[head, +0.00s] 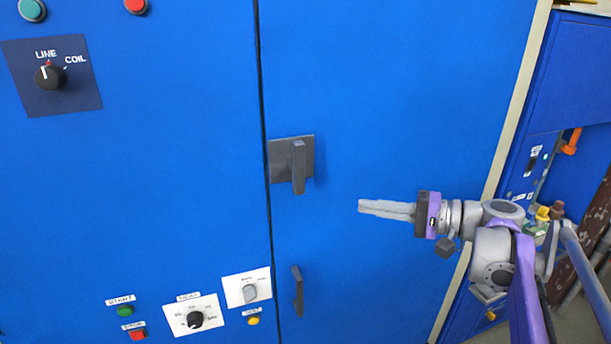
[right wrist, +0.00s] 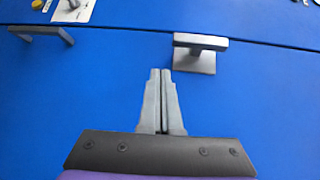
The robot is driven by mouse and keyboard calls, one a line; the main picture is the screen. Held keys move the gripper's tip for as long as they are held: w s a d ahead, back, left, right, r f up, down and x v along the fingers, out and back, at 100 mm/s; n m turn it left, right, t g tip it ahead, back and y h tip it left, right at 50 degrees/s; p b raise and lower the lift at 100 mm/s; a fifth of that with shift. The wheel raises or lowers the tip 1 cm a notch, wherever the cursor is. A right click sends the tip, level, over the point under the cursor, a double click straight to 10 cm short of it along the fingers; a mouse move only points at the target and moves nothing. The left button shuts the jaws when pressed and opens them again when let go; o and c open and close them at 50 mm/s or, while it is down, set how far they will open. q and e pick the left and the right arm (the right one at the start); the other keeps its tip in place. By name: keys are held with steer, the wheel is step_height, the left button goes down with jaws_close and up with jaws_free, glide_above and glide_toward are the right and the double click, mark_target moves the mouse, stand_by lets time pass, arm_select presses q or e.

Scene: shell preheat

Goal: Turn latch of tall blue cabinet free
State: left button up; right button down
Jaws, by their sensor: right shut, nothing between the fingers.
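The tall blue cabinet (head: 400,90) fills most of the head view. Its grey latch (head: 298,165) is a handle hanging straight down on a square plate, just right of the door seam. The latch also shows in the right wrist view (right wrist: 201,42), ahead and to the right of the fingertips. My right gripper (head: 362,206) is shut and empty. It points left in front of the door, to the right of and slightly below the latch, apart from it. It also shows in the right wrist view (right wrist: 161,72). My left gripper is not in view.
A grey pull handle (head: 297,291) is below the latch. Left of the seam are a LINE/COIL knob (head: 49,76), a heat dial (head: 195,319), a white switch plate (head: 247,288) and several push buttons. More blue equipment (head: 573,80) and pipes stand at the right. The door right of the latch is bare.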

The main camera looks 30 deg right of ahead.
mark_target(296, 165)
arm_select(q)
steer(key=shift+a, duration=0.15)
arm_select(e)
steer(key=shift+t, duration=0.6)
steer(key=d+r, duration=0.2)
steer(key=r, duration=0.1)
steer(key=shift+s+d+r, duration=0.2)
steer(key=shift+s+d, duration=0.15)
steer(key=shift+d, duration=0.05)
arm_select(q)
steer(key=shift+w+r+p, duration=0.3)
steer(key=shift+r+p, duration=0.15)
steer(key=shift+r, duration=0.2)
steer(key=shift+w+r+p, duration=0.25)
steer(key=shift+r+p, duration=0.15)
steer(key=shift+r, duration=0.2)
arm_select(e)
steer(key=s+a+x, duration=0.1)
steer(key=a+x, duration=0.1)
steer(key=x, duration=1.1)
steer(key=shift+s+a, duration=0.3)
steer(key=shift+s, duration=0.05)
steer(key=shift+r, duration=0.1)
